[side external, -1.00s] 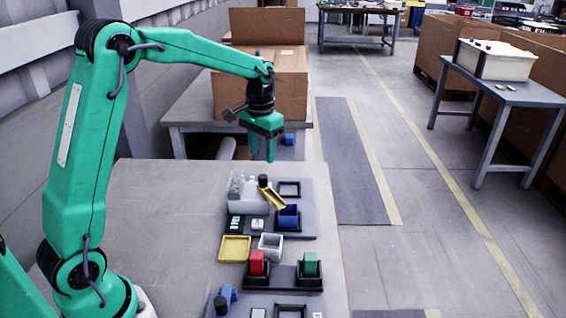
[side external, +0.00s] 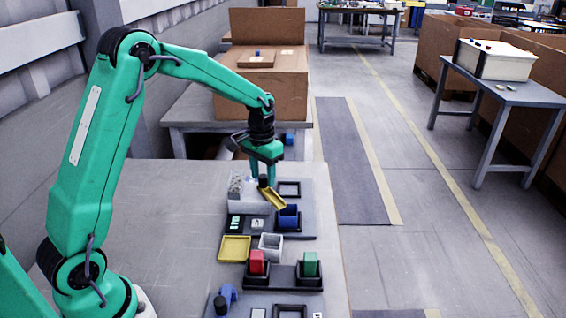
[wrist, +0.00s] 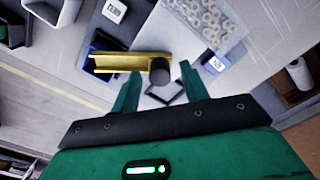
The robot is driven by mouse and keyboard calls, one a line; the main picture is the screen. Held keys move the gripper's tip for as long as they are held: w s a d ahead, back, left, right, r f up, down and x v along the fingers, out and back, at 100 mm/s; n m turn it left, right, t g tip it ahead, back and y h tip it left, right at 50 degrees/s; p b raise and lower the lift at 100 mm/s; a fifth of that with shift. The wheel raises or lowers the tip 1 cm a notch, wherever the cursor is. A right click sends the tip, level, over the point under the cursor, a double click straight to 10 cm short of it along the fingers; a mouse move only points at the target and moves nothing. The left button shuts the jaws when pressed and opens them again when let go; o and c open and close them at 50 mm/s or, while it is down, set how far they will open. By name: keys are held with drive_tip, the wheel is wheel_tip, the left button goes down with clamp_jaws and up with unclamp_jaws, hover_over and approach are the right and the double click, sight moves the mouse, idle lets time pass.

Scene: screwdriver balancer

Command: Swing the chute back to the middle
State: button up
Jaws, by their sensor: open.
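The chute is a yellow trough (side external: 274,198) with a black round knob (side external: 263,181) at its upper end. It slants toward the blue bin (side external: 289,212), and its lower end is close to that bin. In the wrist view the chute (wrist: 115,62) reaches left from the knob (wrist: 160,72) and partly covers the bin. My gripper (side external: 266,177) is open just above the knob. In the wrist view my gripper's two green fingers (wrist: 158,82) are apart, one on either side of the knob as seen from there. Whether they touch it cannot be told.
A yellow tray (side external: 235,248), a grey-white bin (side external: 271,246), a red block (side external: 258,262) and a green block (side external: 310,263) are nearer. The table's left is clear.

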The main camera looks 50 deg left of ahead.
clamp_jaws()
drive_tip(key=shift+n, duration=0.4)
drive_tip(key=n, duration=1)
idle(0.4)
idle(0.4)
unclamp_jaws()
